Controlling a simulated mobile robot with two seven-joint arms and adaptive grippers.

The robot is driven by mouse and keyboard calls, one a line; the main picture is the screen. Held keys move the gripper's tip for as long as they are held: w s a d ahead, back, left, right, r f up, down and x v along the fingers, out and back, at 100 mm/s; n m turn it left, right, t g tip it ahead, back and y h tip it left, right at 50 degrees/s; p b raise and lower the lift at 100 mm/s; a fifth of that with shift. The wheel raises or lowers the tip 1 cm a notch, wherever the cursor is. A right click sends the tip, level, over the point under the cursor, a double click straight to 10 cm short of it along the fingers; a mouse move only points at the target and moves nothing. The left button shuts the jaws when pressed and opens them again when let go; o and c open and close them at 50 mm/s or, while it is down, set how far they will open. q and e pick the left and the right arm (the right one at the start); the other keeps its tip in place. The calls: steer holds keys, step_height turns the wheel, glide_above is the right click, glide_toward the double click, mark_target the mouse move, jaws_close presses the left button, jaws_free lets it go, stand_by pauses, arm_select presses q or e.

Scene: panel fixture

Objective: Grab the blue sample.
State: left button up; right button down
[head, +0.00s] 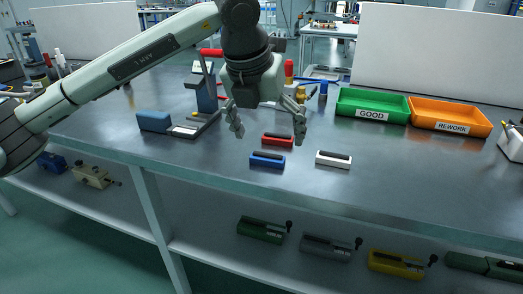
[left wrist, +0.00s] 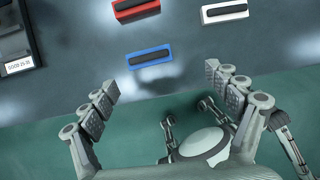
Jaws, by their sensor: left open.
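The blue sample (head: 267,159) is a small flat block with a black top strip, lying on the grey bench near its front edge. It also shows in the left wrist view (left wrist: 149,57), ahead of the fingertips and between their lines. My left gripper (head: 267,128) points down above the bench, open and empty, with its two fingers spread; it shows in the left wrist view too (left wrist: 163,86). The fingers are apart from the blue sample. A red sample (head: 277,140) lies just behind the blue one, and a white sample (head: 333,159) lies to its right. My right gripper is out of view.
A green GOOD tray (head: 372,118) and an orange REWORK tray (head: 450,130) stand at the back right. A blue press-like fixture (head: 205,90) with a red handle stands left of the gripper. Several clamps sit on the lower shelf (head: 200,245). The front right bench is clear.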

mark_target(268, 154)
arm_select(q)
steer(key=shift+w+a+y, duration=0.4)
steer(key=shift+w+a, duration=0.2)
steer(key=shift+a, duration=0.25)
steer(key=x, duration=0.2)
steer(key=p+x, duration=0.1)
steer(key=x, duration=0.1)
steer(key=d+x, duration=0.1)
steer(key=x, duration=0.2)
steer(key=shift+r, duration=0.15)
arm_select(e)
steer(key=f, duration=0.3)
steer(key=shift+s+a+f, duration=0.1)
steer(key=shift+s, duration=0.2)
arm_select(q)
steer(key=shift+c, duration=0.4)
steer(key=shift+t, duration=0.3)
steer(key=c, duration=1.2)
